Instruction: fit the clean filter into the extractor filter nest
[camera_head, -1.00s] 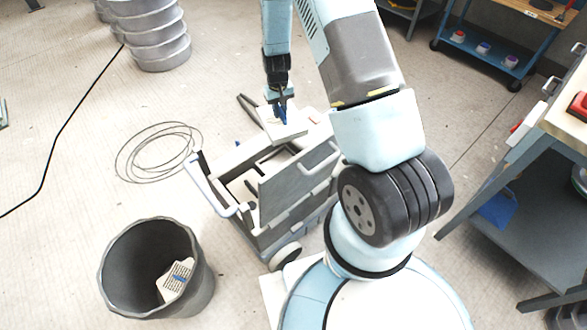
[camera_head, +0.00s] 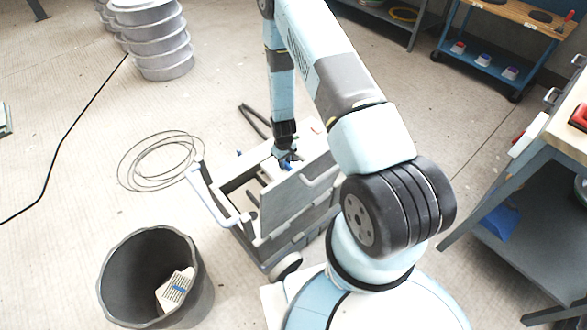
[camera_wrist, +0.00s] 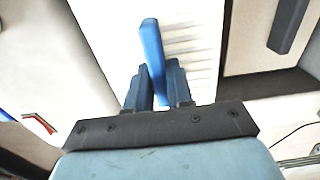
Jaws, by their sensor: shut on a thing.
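The clean filter is a pale pleated block (camera_wrist: 190,50) with a blue pull tab (camera_wrist: 152,50). My gripper (camera_wrist: 158,92) is shut on the blue tab in the wrist view. In the head view my gripper (camera_head: 285,160) points down into the top of the grey extractor cart (camera_head: 295,205), at its far end. The filter is mostly hidden there by my gripper and the cart's walls. In the wrist view the filter lies between pale walls, with a dark bar to its right. I cannot tell whether it is fully seated in the nest.
A dark bin (camera_head: 135,265) at the lower left holds another filter (camera_head: 175,290) with a blue tab. A cable loop (camera_head: 160,160) lies on the floor left of the cart. A workbench (camera_head: 550,135) stands at the right. Ribbed ducting (camera_head: 155,40) stands at the back left.

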